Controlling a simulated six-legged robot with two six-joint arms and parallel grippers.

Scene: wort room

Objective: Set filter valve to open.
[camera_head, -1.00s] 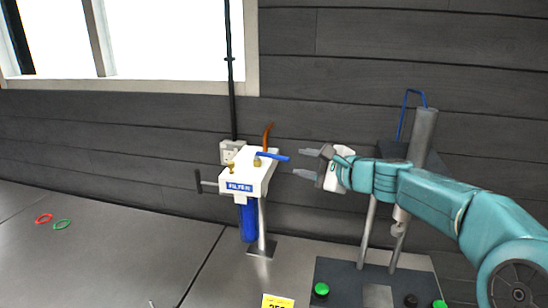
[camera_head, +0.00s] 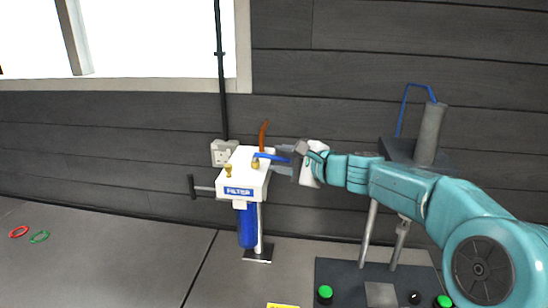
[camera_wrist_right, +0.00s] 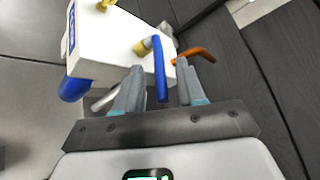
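The white filter unit (camera_head: 243,175), labelled FILTER, stands on a metal post with a blue cylinder (camera_head: 247,225) below it. A blue valve handle (camera_head: 268,156) sits on a brass fitting (camera_head: 255,163) on its top and points right. In the right wrist view the blue handle (camera_wrist_right: 160,70) runs between the two fingers of my right gripper (camera_wrist_right: 163,85). The fingers are apart, with a gap visible on both sides of the handle. In the head view my right gripper (camera_head: 284,156) reaches the handle's free end from the right. My left gripper is not in view.
An orange-brown curved pipe (camera_head: 263,135) rises behind the handle, close to the right finger in the wrist view. A second brass fitting (camera_head: 228,171) is on the unit's left. A stand with a grey cylinder (camera_head: 430,135) and button panel is right. Red (camera_head: 19,232) and green rings lie far left.

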